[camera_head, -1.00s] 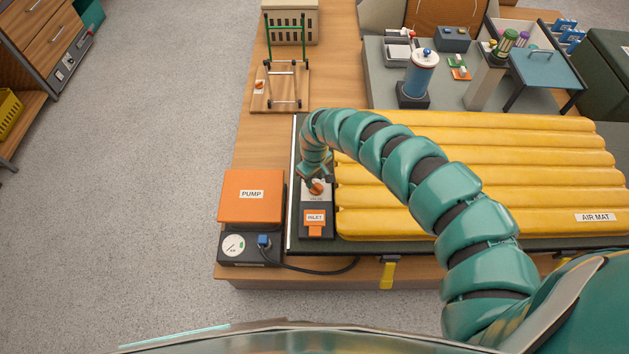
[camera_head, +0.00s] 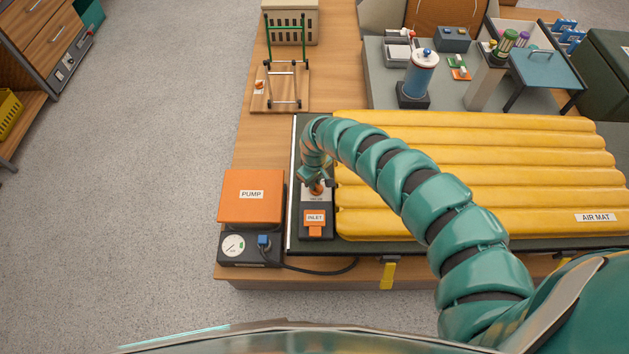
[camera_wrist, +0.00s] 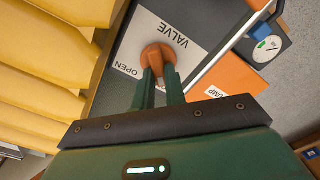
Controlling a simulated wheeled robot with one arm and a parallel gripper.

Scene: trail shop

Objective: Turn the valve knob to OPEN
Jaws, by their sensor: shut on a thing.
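In the head view the knob (camera_head: 316,190) shows just below my gripper (camera_head: 314,182), at the left end of the yellow air mat (camera_head: 470,170). The fingers hide part of the knob, so which way it points is hard to tell.
The orange pump (camera_head: 251,197) with a gauge (camera_head: 233,245) stands left of the valve. An orange INLET block (camera_head: 315,218) is just in front of the knob. A dark hose (camera_head: 320,270) runs along the front. My arm passes over the mat.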

